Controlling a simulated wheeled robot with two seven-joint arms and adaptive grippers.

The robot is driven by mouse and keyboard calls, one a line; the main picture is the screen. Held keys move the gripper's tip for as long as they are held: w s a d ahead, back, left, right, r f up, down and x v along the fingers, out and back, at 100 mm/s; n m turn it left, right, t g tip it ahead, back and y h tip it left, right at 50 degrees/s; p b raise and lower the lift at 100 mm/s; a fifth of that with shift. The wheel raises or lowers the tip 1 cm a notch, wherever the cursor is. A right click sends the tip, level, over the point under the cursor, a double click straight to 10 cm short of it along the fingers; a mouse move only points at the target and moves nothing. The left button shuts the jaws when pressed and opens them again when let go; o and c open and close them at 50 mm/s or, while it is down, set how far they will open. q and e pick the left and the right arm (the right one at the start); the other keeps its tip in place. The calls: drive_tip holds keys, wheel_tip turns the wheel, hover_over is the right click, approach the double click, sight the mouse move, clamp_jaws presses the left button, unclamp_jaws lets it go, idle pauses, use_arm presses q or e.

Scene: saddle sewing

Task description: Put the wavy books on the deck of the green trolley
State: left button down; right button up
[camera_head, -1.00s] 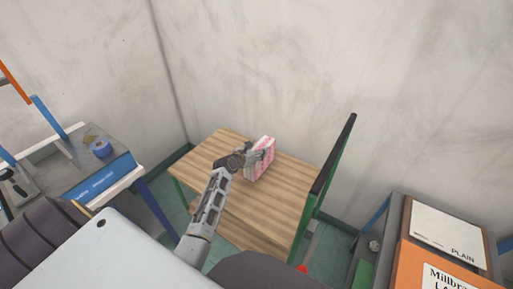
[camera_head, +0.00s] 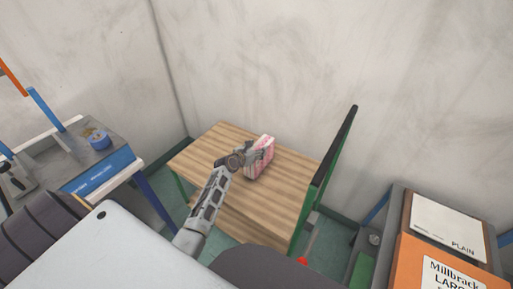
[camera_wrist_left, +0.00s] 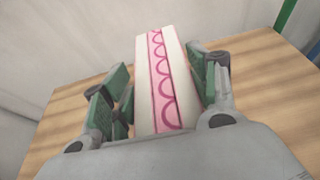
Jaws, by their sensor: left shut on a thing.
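A pink and white book with a wavy pattern (camera_head: 262,158) stands upright at the middle of the wooden deck of the green trolley (camera_head: 215,145). My left gripper (camera_head: 250,155) is at the book's left side, shut on it. In the left wrist view the book's spine (camera_wrist_left: 162,75), pink with scalloped lines, stands between the fingers of my left gripper (camera_wrist_left: 165,95), with pale covers on both sides. Whether the book's lower edge touches the deck is hard to tell. My right gripper is not in view.
The trolley's green frame and dark handle (camera_head: 335,160) rise at its right side. Bare deck surrounds the book.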

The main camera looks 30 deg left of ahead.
use_arm(q)
drive_tip(key=shift+w+r, duration=0.1)
drive_tip(key=shift+r, duration=0.1)
drive_tip(key=c, duration=0.8)
unclamp_jaws()
drive_tip(key=shift+f, duration=0.25)
drive_tip(key=o, duration=0.4)
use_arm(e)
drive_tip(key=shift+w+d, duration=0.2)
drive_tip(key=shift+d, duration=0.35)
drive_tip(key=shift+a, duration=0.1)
use_arm(q)
drive_tip(key=shift+s+r, duration=0.2)
drive_tip(key=shift+s, duration=0.05)
drive_tip(key=shift+s+r, duration=0.15)
drive_tip(key=shift+s, duration=0.35)
drive_tip(key=shift+p+v, duration=1)
drive_tip(key=shift+v, duration=4.35)
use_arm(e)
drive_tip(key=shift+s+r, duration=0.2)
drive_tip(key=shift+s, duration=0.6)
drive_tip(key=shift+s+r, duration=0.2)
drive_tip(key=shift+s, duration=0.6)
